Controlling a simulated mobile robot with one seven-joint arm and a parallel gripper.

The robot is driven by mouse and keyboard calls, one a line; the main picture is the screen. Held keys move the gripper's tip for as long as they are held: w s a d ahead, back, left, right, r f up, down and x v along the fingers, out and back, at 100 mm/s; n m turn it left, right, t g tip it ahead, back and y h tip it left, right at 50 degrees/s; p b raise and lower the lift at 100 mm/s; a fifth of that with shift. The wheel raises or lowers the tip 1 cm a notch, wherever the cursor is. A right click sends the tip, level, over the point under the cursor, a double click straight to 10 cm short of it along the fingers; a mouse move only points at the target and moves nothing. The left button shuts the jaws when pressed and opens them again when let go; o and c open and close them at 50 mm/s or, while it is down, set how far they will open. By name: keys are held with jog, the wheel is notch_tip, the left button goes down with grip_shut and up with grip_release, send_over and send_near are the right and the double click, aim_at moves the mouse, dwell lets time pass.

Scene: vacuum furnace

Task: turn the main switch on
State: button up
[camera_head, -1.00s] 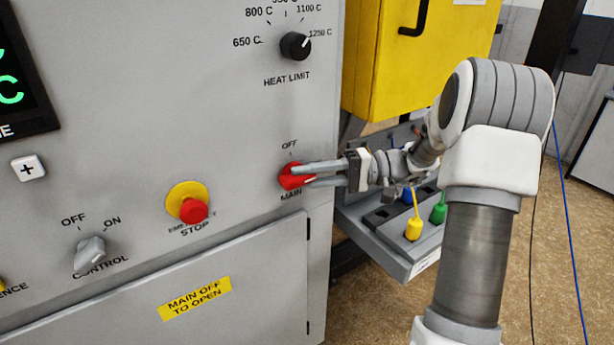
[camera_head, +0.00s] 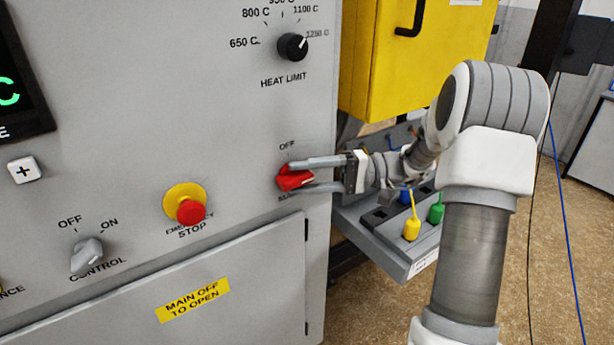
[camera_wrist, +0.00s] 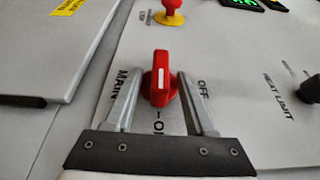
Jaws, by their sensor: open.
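The main switch (camera_head: 293,182) is a red knob on the grey front panel, at the panel's right side in the head view. In the wrist view the red switch (camera_wrist: 161,88) has a white stripe along its handle. The handle lies in line with the ON mark (camera_wrist: 158,124), which is partly hidden, and across from the OFF label (camera_wrist: 203,90). My gripper (camera_wrist: 160,76) is open, one finger on each side of the handle, with visible gaps. In the head view my gripper (camera_head: 292,178) reaches in from the right and partly covers the MAIN label.
A yellow and red emergency stop (camera_head: 190,211) sits left of the switch. The heat limit knob (camera_head: 292,47) is above. A yellow cabinet (camera_head: 385,70) and a grey tray (camera_head: 372,222) with coloured tagged items stand right of the panel, close to my arm.

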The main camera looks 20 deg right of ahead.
jog(key=s+d, duration=0.1)
jog(key=d, duration=1.6)
jog(key=shift+s+d+p, duration=0.15)
jog(key=shift+s+p, duration=0.05)
jog(key=shift+p, duration=0.15)
jog(key=shift+f, duration=0.1)
